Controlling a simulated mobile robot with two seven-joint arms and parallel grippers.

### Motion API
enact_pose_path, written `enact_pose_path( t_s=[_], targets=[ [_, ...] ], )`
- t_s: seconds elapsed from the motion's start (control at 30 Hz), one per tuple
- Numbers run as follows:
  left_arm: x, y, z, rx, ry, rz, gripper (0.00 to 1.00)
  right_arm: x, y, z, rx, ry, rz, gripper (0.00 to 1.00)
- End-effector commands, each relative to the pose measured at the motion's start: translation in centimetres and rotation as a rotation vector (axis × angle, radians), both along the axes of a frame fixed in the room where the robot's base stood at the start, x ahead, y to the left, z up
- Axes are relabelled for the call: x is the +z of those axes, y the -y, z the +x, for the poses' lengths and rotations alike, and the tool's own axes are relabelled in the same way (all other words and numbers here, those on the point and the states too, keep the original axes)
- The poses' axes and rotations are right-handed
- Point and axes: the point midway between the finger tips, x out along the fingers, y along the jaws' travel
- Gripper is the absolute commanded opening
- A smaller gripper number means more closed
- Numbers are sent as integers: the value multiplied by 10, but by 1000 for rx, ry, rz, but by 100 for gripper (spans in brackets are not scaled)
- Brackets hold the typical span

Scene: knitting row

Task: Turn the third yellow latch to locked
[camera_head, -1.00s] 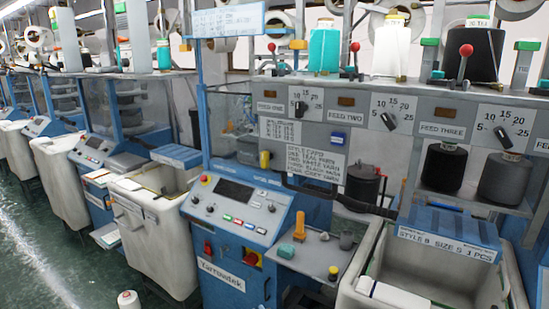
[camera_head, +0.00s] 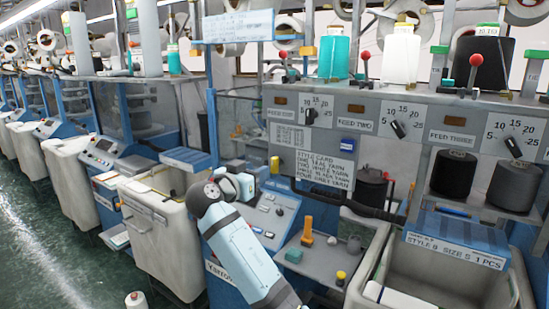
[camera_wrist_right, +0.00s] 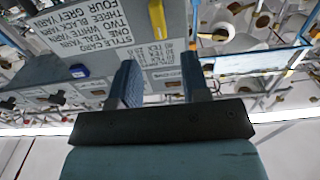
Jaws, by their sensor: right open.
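A small yellow latch (camera_head: 274,165) sits on the grey panel's left side, beside the style card (camera_head: 323,168). It also shows as an upright yellow bar in the upside-down right wrist view (camera_wrist_right: 157,18). My left gripper is out of view.
Red-ball levers and yarn cones stand above. A blue bin cover (camera_head: 455,235) is at right.

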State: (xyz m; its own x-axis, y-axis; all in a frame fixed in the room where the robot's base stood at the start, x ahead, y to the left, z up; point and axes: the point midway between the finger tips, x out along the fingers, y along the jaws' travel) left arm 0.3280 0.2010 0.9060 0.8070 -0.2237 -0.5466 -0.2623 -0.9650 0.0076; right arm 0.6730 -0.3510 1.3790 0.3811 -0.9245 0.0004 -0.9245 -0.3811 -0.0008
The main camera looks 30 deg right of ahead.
Motion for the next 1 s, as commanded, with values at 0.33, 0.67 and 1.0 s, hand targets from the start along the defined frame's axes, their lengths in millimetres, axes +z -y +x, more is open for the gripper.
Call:
enact_pose_path(
  t_s=[0.33,0.67,1.0],
  targets=[
    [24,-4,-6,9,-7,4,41,3,65,26,-1,-1,-2,43],
    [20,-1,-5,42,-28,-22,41,0,83,35,2,-1,0,43],
    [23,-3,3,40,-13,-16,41,0,83,34,2,-1,0,10]
  ],
)
